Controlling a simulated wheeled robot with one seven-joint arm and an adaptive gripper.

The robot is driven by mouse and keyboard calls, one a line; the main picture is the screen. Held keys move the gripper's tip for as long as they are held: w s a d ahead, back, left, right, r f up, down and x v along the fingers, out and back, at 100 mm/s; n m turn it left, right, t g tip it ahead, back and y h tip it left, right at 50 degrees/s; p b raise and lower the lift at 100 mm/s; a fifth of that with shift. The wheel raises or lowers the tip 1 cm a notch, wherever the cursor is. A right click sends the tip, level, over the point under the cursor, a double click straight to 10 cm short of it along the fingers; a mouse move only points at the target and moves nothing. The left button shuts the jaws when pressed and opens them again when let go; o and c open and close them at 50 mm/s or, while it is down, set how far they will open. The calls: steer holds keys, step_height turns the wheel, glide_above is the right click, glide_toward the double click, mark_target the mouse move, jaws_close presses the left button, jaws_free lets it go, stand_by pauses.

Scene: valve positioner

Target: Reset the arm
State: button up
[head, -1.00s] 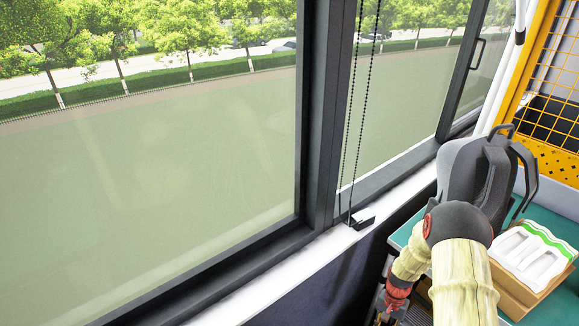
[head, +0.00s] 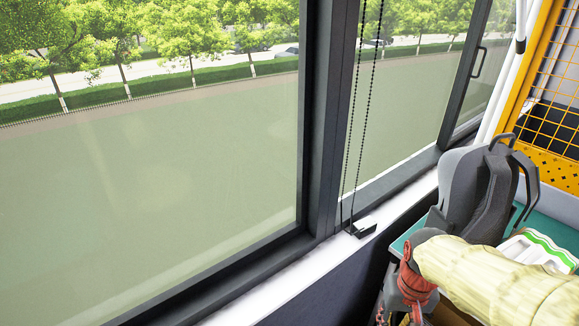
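A grey and black backpack-like object (head: 490,190) stands on the table close to the window sill (head: 290,283). A white item with a green stripe (head: 545,245) is partly hidden by my arm. A yellow mesh panel (head: 560,100) stands behind. A bead chain (head: 352,150) hangs at the window.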

steer(key=s+a+r+t, duration=0.2)
steer(key=s+r, duration=0.1)
steer(key=r, duration=0.4)
steer(key=s+a+r+n+t, duration=0.1)
steer(key=s+a+r+t, duration=0.1)
steer(key=r, duration=0.4)
steer(key=shift+s+a+r+n+t+p, duration=0.15)
steer(key=shift+s+r+n+t+p, duration=0.2)
steer(key=shift+s+t, duration=0.25)
